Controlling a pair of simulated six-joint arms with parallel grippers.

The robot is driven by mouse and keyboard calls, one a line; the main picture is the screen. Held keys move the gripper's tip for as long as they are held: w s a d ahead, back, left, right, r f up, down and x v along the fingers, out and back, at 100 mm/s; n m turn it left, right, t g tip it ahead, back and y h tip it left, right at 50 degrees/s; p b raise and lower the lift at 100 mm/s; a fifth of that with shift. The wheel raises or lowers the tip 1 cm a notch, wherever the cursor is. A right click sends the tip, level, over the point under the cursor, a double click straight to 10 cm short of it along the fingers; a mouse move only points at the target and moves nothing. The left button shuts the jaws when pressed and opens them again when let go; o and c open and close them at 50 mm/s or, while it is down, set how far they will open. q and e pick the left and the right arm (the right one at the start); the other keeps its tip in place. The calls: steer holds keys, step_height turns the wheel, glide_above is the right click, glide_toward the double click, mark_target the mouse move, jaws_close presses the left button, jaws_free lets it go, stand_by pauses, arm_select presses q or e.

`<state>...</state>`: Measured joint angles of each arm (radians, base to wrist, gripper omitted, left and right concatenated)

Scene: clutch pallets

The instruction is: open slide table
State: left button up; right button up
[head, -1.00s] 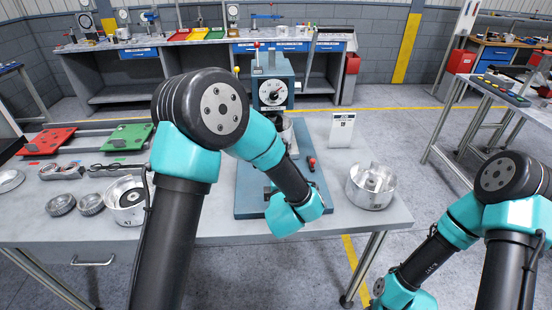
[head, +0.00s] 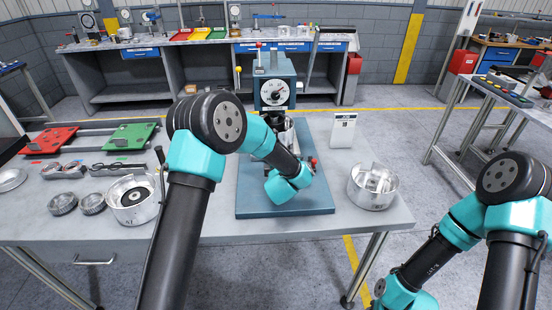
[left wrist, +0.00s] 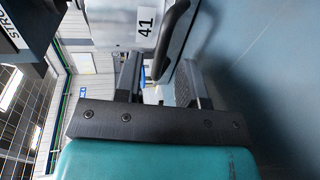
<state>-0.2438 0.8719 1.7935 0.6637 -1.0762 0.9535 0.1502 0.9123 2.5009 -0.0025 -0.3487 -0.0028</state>
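A blue press (head: 274,90) with a round dial stands at the back of the workbench, on a flat blue base (head: 255,203). A grey metal part under the press is largely hidden by my left arm. In the left wrist view a light metal body labelled 41 (left wrist: 122,22) carries a dark curved handle (left wrist: 174,32). My left gripper (left wrist: 160,82) has its fingers apart, with the handle just beyond and between them; contact cannot be told. In the head view this gripper is hidden behind my wrist. My right gripper is out of view. I cannot tell which part is the slide table.
Red (head: 50,140) and green (head: 130,137) plates sit on rails at the left. A silver housing (head: 133,205), gears and small parts lie in front of them. Another round metal housing (head: 372,190) stands at the right, near a white sign (head: 343,130). The front right of the bench is clear.

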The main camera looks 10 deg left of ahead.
arm_select(q)
steer(key=shift+x, duration=1.75)
jaws_close()
